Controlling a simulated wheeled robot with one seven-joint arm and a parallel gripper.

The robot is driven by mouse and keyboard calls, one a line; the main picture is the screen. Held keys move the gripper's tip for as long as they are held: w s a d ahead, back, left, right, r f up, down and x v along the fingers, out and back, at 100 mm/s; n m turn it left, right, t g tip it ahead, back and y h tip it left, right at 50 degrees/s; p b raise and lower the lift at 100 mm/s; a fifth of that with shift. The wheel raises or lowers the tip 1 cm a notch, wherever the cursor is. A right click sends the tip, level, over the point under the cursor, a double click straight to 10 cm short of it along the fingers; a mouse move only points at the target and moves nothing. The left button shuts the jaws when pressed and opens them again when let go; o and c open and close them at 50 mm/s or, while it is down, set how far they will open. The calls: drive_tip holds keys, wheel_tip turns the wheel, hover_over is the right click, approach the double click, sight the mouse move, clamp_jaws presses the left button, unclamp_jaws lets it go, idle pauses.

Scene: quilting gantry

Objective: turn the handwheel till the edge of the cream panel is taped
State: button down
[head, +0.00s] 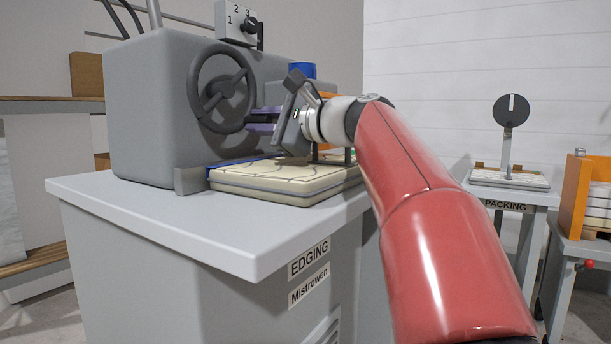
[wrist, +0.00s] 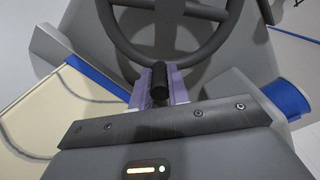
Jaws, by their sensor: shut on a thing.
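The dark handwheel (head: 213,90) is on the side of the grey edging machine, and its rim and spokes fill the top of the wrist view (wrist: 180,10). My gripper (head: 262,120) has its purple fingers shut on the wheel's black handle (wrist: 159,78). The cream panel (head: 290,181) lies flat on the table beside the machine, below my gripper. Blue tape (head: 235,161) shows along its machine-side edge, and the tape also shows in the wrist view (wrist: 95,76). My gripper and the frame hide part of that edge, so I cannot tell how far the tape reaches.
A blue roll (head: 302,69) sits behind my gripper on the machine. A dial marked 1, 2, 3 (head: 248,25) is on top. The table front (head: 160,208) is clear. A packing table (head: 510,196) and an orange rack (head: 573,195) stand at right.

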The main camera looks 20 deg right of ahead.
sight(230, 131)
drive_tip(key=shift+s+a+f, duration=0.25)
drive_tip(key=shift+a+f, duration=0.1)
drive_tip(key=shift+a, duration=0.05)
drive_tip(key=shift+s+a+f+b, duration=0.35)
drive_tip(key=shift+s+a+b, duration=0.1)
drive_tip(key=shift+a+b, duration=0.15)
drive_tip(key=shift+a, duration=0.1)
drive_tip(key=shift+s+a+f+b, duration=0.15)
drive_tip(key=shift+s+a+b, duration=0.15)
drive_tip(key=shift+s+a, duration=0.35)
drive_tip(key=shift+w, duration=0.1)
